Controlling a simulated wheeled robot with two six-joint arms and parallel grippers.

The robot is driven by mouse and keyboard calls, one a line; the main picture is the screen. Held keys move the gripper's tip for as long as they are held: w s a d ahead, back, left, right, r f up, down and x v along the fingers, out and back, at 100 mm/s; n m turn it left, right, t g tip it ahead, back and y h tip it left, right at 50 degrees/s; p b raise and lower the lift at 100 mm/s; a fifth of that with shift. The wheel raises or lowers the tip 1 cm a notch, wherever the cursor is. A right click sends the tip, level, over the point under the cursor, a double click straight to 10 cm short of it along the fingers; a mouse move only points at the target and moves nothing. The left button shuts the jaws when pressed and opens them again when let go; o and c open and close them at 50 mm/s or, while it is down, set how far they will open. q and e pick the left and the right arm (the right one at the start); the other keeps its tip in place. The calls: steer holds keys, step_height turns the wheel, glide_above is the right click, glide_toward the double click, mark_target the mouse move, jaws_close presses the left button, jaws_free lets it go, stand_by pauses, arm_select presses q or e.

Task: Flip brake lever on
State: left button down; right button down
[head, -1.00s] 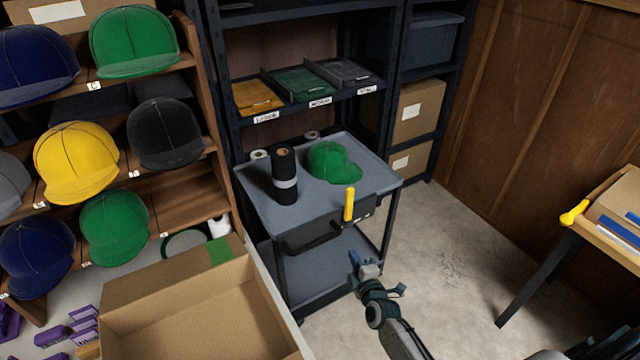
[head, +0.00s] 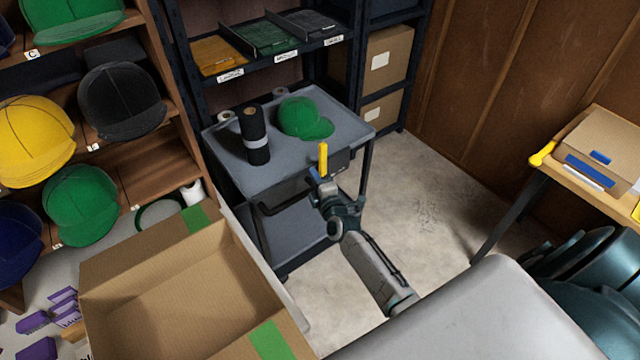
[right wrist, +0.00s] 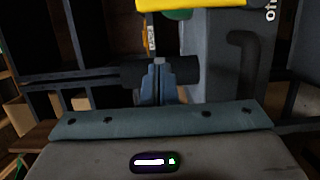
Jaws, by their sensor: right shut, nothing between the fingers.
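The yellow brake lever (head: 323,158) stands upright on the front edge of the grey cart (head: 350,127). In the right wrist view the yellow lever (right wrist: 190,4) crosses the top edge, and white lettering is partly cut off at the upper right. My right gripper (head: 315,179) is shut and empty. It is just below the lever in the head view; I cannot tell whether it touches. Its closed fingers (right wrist: 160,78) point ahead, below the yellow part, in the wrist view. My left gripper is not in view.
A green cap (head: 300,118) and a black roll (head: 256,142) are on the cart top. An open cardboard box (head: 125,260) is at the lower left, beside a cap shelf. A wooden table (head: 565,160) is at the right. The concrete floor (head: 430,195) between is clear.

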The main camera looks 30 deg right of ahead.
mark_target(320, 159)
steer(key=w+d+b, duration=0.1)
steer(key=w+d, duration=0.1)
steer(key=w+d+b, duration=0.2)
steer(key=w, duration=0.1)
steer(key=shift+w+d, duration=0.25)
steer(key=shift+w, duration=0.05)
